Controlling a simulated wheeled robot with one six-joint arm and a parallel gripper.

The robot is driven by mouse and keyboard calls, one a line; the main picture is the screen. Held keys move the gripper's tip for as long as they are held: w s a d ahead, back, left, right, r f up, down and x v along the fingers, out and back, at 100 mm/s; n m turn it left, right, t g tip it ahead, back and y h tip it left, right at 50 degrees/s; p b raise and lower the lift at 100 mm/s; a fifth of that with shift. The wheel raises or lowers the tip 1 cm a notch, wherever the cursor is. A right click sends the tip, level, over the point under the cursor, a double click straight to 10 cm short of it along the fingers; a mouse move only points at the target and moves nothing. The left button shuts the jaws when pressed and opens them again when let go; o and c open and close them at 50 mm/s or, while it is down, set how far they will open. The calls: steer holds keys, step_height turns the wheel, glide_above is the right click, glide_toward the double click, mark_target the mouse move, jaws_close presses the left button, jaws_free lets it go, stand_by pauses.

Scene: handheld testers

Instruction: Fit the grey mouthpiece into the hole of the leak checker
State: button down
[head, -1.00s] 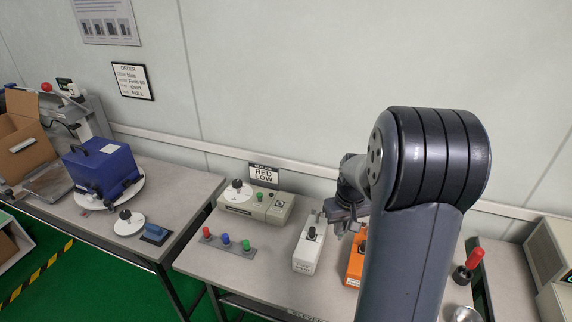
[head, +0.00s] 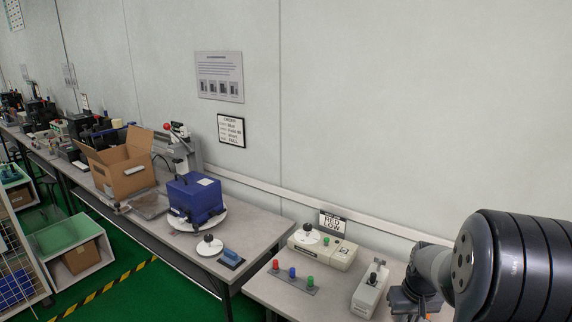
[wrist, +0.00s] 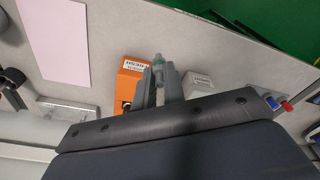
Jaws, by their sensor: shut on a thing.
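My gripper (wrist: 158,88) is shut on the grey mouthpiece (wrist: 158,62), a small grey-green piece whose end sticks out past the fingertips in the wrist view. An orange tester (wrist: 130,80) with a white label lies just left of the fingers, and a white tester (wrist: 200,82) just right of them. In the head view the white tester (head: 369,292) stands on the table, with my gripper (head: 412,303) low at its right, partly cut off by the frame. The labels are too small to read, so I cannot tell which is the leak checker. No hole shows clearly.
A beige box (head: 330,256) with a white disc and a rack (head: 292,280) with red, blue and green pieces are left of the white tester. A blue box (head: 196,200) stands on the left table. A pink sheet (wrist: 55,40) lies flat.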

steer(key=a+f, duration=1)
steer(key=a, duration=0.3)
steer(key=shift+w+a+f, duration=0.15)
steer(key=shift+w, duration=0.25)
